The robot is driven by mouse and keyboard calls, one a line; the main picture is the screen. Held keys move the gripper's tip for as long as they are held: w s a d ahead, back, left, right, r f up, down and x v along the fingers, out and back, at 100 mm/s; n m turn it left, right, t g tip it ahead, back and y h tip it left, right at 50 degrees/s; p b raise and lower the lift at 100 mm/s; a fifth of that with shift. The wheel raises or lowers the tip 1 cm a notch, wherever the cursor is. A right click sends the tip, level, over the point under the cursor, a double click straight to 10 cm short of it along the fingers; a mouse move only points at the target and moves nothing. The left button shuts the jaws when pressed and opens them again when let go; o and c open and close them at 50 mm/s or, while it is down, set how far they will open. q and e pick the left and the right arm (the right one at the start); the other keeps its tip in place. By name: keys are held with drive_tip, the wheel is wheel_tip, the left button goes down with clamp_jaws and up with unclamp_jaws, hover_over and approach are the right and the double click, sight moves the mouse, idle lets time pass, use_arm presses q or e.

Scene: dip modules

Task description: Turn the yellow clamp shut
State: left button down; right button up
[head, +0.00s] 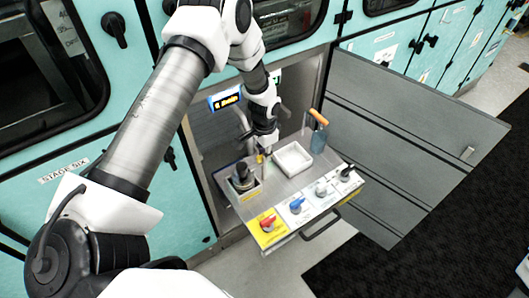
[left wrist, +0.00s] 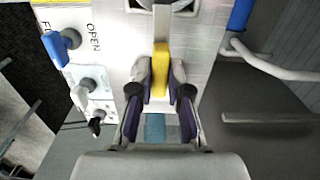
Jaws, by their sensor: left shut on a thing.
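The yellow clamp (left wrist: 161,68) is a long yellow handle, seen in the left wrist view standing between my finger pads. In the head view only a small yellow bit (head: 260,158) of it shows under my gripper. My left gripper (head: 265,147) is over the middle of the pulled-out shelf. In the left wrist view, my left gripper (left wrist: 161,82) is shut on the yellow clamp, with one finger on each side. The base of the clamp is hard to make out. My right gripper is not in view.
The metal shelf (head: 292,192) bears a white tray (head: 293,158), a dark round part (head: 243,177) at left and red (head: 268,223), blue (head: 297,205), white and black knobs along the front. An orange-handled item (head: 318,117) stands at the back right. An open grey door (head: 400,140) bounds the right.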

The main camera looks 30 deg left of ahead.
use_arm(q)
drive_tip(key=shift+s+f, duration=0.2)
drive_tip(key=shift+s, duration=0.05)
drive_tip(key=c, duration=1.1)
unclamp_jaws()
drive_tip(key=shift+w+r, duration=0.1)
drive_tip(key=shift+w, duration=0.05)
drive_tip(key=shift+r, duration=0.2)
wheel_tip(320, 180, up, 12)
drive_tip(key=shift+f, duration=0.2)
